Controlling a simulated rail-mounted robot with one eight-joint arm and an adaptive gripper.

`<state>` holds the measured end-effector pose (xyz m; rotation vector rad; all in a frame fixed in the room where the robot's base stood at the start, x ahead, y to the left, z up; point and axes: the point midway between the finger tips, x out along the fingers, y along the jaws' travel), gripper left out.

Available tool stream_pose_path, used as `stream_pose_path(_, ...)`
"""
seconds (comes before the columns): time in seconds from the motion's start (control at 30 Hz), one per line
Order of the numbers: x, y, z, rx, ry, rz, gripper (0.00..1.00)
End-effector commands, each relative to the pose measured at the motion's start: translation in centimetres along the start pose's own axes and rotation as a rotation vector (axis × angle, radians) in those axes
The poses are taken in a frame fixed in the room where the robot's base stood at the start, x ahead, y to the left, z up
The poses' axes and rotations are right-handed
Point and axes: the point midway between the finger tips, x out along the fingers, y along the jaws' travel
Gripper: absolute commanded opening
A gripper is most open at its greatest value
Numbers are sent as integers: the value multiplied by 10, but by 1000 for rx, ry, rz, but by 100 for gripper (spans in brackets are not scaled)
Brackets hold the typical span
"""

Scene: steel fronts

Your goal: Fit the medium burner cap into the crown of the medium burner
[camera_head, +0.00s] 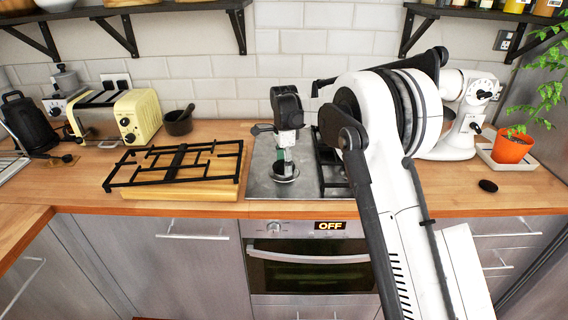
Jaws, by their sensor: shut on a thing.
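The medium burner (285,178) shows as a round metal crown on the left part of the steel hob (262,187). My gripper (284,163) points down right over this burner, with its fingertips close to the crown. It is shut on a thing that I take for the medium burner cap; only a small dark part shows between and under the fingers. I cannot tell whether the cap touches the crown or sits level in it. A black oval disc (487,186) lies apart on the worktop at the right.
A black pan grate (175,165) lies on a wooden board left of the hob. Another grate (328,165) stands on the hob's right part, partly behind my arm.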

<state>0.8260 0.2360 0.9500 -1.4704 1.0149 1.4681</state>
Motion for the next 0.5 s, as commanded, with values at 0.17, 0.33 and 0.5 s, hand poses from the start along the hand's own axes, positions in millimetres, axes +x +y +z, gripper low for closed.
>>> stream_pose_path(0.17,4,0,0,0,0,0,33)
stream_pose_path(0.33,7,0,0,0,0,0,33)
stream_pose_path(0.5,6,0,0,0,0,0,63)
